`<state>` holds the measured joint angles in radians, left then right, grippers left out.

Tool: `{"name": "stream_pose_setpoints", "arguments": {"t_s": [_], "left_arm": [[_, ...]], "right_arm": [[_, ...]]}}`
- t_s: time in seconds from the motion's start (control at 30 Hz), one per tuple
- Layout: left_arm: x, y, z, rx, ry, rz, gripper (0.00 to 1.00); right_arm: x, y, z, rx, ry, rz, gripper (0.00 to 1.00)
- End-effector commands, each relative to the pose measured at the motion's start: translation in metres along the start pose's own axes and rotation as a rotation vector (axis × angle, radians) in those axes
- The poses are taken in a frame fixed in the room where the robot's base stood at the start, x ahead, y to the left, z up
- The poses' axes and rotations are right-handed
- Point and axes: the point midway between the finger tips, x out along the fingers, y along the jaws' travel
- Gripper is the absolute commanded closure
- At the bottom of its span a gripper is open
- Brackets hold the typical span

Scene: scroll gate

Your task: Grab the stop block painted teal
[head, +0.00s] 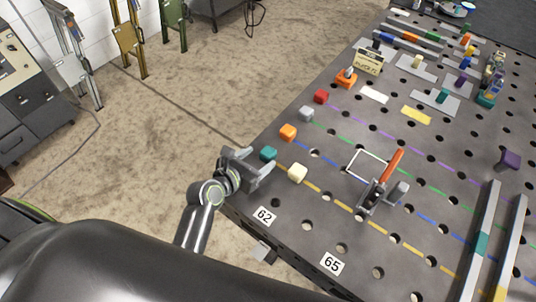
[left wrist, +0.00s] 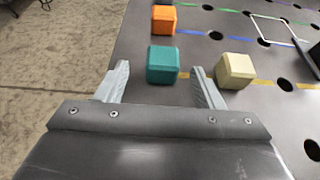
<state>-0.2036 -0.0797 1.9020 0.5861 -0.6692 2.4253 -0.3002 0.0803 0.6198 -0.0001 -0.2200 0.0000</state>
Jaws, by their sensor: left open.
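The teal stop block (head: 268,153) is a small cube at the left edge of the perforated metal table, at the start of the yellow line. It also shows in the left wrist view (left wrist: 162,65), just beyond and between my fingertips. My left gripper (head: 262,171) is open and empty at the table's left edge, its fingers pointing at the teal block; in the left wrist view its two fingers (left wrist: 160,78) stand apart. A cream block (head: 297,173) sits close to the right of the teal one. My right gripper is not in view.
Orange (head: 288,132), grey (head: 307,114) and red (head: 321,96) blocks stand in a row behind the teal block. A toggle clamp with a red handle (head: 391,166) stands farther right.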

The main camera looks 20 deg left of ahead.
Motion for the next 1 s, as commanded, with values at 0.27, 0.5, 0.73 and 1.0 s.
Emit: {"name": "stream_pose_setpoints", "arguments": {"t_s": [0.27,0.5,0.73,1.0], "left_arm": [[0.024,-0.003,-0.002,0.0,0.002,-0.001,0.38],[0.05,-0.003,-0.004,0.0,0.001,0.001,0.38],[0.054,-0.003,-0.004,0.001,0.001,0.002,0.38],[0.053,-0.003,-0.004,0.0,0.002,0.002,0.62]], "right_arm": [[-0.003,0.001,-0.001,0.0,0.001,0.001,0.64],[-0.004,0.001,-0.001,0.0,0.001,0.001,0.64],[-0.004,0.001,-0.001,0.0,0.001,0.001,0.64],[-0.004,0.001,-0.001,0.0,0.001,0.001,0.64]]}}
